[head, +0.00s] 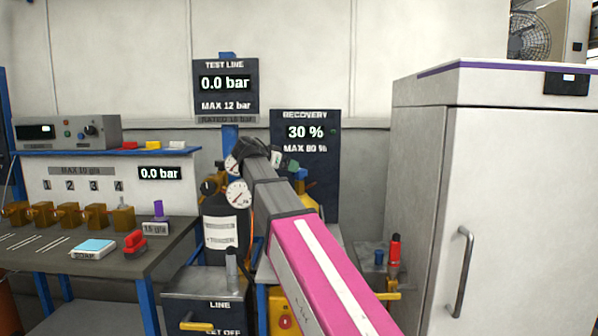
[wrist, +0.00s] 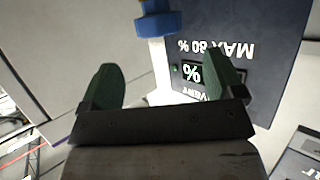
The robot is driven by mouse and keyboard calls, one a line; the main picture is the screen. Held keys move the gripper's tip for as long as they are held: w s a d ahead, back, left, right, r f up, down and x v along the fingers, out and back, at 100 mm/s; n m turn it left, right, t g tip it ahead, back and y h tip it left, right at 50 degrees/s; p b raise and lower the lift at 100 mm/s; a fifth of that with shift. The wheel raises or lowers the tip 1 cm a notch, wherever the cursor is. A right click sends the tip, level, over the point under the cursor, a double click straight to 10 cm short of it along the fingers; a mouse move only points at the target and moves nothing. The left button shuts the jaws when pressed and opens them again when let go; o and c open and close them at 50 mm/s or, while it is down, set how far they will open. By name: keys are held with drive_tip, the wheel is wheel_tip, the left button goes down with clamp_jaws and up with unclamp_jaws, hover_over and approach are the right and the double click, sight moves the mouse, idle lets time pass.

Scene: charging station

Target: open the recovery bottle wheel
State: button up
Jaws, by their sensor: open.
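My gripper (wrist: 164,82) is open, with two green fingers spread apart and nothing between their tips. In the head view my gripper (head: 284,160) is at the far end of my arm, in front of the recovery panel. A blue wheel or knob (wrist: 160,20) on a pale stem shows at the top middle of the wrist view, beyond the fingers and apart from them. I cannot tell for sure that it is the recovery bottle wheel. In the head view my arm hides most of the recovery bottle area; only small yellow and blue parts (head: 306,180) show beside it.
The recovery panel (head: 306,132) reads 30 %, the test line panel (head: 225,84) 0.0 bar. A dark bottle (head: 222,238) with gauges stands left of my arm. A white cabinet (head: 520,200) stands right, a workbench (head: 110,262) left. A red-capped item (head: 394,252) stands near the cabinet.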

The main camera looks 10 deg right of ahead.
sight(300, 170)
drive_tip(key=x, duration=0.8)
drive_tip(key=shift+f, duration=0.1)
drive_tip(key=c, duration=0.9)
